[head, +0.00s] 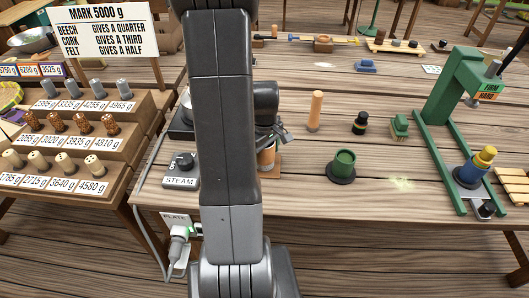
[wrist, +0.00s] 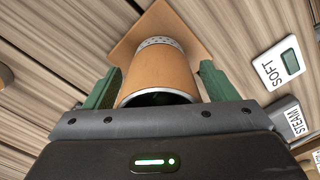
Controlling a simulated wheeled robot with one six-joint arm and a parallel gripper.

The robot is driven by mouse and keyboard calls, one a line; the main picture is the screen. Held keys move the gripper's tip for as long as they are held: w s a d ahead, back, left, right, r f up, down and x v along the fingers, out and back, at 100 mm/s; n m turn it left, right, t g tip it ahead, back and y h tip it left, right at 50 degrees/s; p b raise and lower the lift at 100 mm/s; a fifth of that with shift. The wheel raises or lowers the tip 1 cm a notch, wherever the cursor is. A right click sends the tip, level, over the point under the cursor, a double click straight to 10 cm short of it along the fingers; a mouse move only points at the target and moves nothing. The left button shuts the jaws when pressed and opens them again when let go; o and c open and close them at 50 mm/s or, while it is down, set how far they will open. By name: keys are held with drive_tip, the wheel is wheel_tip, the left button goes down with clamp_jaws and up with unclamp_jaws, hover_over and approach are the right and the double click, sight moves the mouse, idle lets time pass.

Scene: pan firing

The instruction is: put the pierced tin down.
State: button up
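The pierced tin (wrist: 162,75) is a tan-orange cylinder in the wrist view, with a band of small holes at its far end and a dark opening at its near end. My gripper (wrist: 160,85) has its green fingers against both sides of it. In the head view the tin (head: 266,157) shows below my gripper (head: 269,138), partly hidden by my arm. A flat tan square (wrist: 126,48) lies beyond the tin's far end, and it also shows in the head view (head: 273,170). I cannot tell whether the tin touches it.
A STEAM box (head: 181,169) stands left of the tin. A green cup on a dark base (head: 343,166), a tan cylinder (head: 315,110) and a green press (head: 455,95) stand to the right. A SOFT label (wrist: 277,66) lies beside the tan square. The table front between tin and green cup is clear.

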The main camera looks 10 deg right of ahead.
drive_tip(key=shift+r, duration=0.15)
wheel_tip(320, 180, up, 12)
idle(0.6)
